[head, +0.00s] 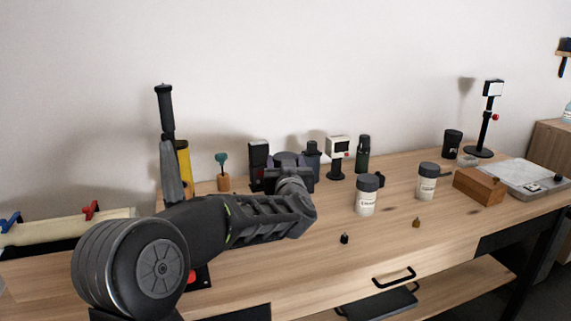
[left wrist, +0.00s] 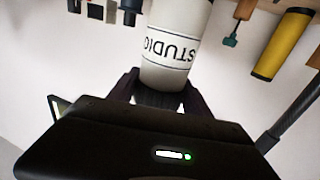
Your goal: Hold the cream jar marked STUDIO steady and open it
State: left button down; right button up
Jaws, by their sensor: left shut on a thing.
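The cream jar marked STUDIO (left wrist: 172,48) fills the upper middle of the left wrist view, with its lettering upside down there. My left gripper (left wrist: 160,88) is shut on it, one dark finger on each side near the jar's dark lid end. In the head view my left gripper (head: 288,176) is at the back middle of the table, and the arm hides the jar's body. A dark grey round lid (head: 287,158) shows just above the gripper. My right gripper is not in view.
Two similar cream jars with dark lids, one nearer (head: 366,198) and one farther right (head: 427,183), stand on the wooden table (head: 330,270). A wooden block (head: 479,187) is right of them. Dark bottles and a small white-headed device (head: 338,150) line the back. The front middle is mostly clear.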

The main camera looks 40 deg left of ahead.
pick_arm(q)
jog(key=c, duration=1.1)
grip_release()
grip_shut()
